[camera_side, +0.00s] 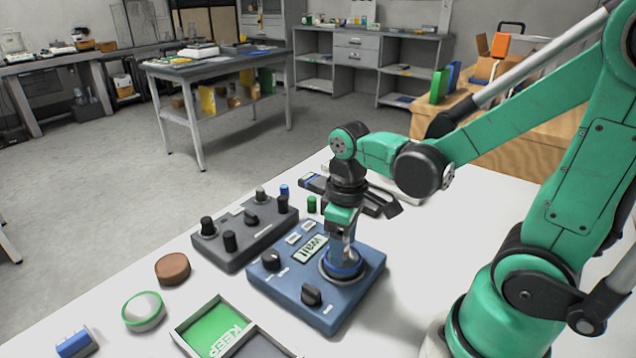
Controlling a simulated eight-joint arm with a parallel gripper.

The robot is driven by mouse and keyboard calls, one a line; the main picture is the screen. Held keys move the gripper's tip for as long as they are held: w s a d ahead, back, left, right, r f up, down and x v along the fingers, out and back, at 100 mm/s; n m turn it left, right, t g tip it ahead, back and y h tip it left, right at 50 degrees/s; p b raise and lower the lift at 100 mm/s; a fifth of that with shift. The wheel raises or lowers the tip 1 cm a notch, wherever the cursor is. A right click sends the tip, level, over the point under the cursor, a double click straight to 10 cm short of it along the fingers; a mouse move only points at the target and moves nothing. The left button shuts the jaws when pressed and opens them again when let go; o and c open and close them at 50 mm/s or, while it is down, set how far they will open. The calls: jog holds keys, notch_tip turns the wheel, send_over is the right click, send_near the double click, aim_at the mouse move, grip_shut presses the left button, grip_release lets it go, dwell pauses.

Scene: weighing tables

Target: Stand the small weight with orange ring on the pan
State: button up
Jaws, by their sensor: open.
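The round pan (328,274) is on top of the blue scale box (290,281), at its right side, and its rim shows around my gripper. My gripper (346,257) points straight down over the pan, with its fingertips very low at it. It is open. A blue round part shows at the fingertips; I cannot tell whether it belongs to the pan or stands on it. I cannot make out a small weight with an orange ring in this view; the fingers hide part of the pan. The scale's display (310,248) reads "wait".
A dark grey box (238,253) with several black knobs or cylinders stands left of the scale. Green (311,204) and blue (284,191) cylinders stand behind.

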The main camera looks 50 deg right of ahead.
notch_tip(320, 180, up, 12)
jog(key=w+a+f+m+t, duration=0.2)
jog(key=w+f+t, duration=0.1)
jog(key=t, duration=0.4)
jog(key=shift+a+f+m, duration=0.3)
jog(key=shift+a+f, duration=0.05)
jog(key=shift+f, duration=0.5)
